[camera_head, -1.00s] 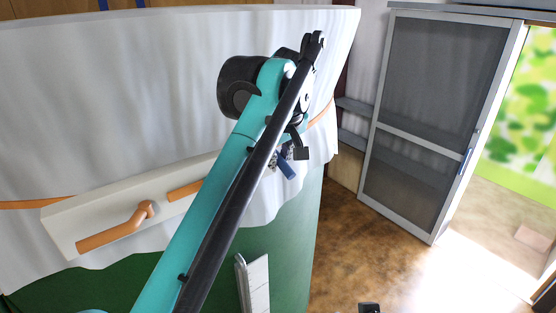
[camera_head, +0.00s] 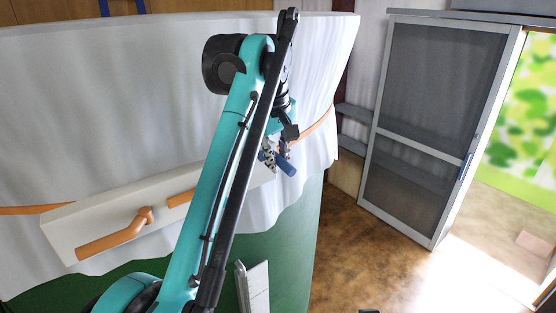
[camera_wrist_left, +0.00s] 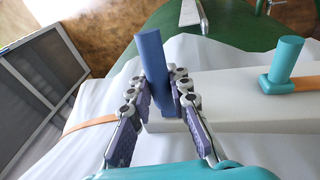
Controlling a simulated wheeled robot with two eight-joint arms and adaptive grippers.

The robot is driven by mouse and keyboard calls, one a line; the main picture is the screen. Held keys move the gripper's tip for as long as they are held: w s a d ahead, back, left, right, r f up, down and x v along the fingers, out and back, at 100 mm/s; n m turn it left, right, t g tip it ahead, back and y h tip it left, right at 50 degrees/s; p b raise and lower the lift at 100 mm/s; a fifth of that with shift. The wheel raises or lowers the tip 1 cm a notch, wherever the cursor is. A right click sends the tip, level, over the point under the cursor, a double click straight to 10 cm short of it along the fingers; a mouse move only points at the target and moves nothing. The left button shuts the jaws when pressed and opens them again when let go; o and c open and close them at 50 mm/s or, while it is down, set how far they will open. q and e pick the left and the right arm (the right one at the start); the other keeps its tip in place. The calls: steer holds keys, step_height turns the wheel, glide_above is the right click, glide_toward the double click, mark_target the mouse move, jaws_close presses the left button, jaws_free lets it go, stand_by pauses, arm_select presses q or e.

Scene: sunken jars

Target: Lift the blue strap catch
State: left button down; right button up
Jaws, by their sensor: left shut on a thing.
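The blue strap catch (camera_head: 286,167) is a short blue bar at the right end of a white block on the cloth-draped round body. In the left wrist view the blue catch (camera_wrist_left: 151,60) stands up between the fingers. My left gripper (camera_head: 274,155) reaches down to it from above, and it also shows in the left wrist view (camera_wrist_left: 164,95). Its two jointed fingers are shut on the catch, one on each side. The catch's foot is partly hidden by the fingers. My right gripper is not in view.
The white block (camera_head: 90,221) carries an orange catch (camera_head: 118,234) farther left. A teal catch (camera_wrist_left: 286,60) stands right of the blue one in the left wrist view. An orange strap (camera_head: 322,120) rings the white cloth (camera_head: 110,90). A grey screen door (camera_head: 415,120) stands right; open floor lies between.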

arm_select(q)
steer(key=c, duration=1.4)
jaws_free()
steer(key=shift+r, duration=0.1)
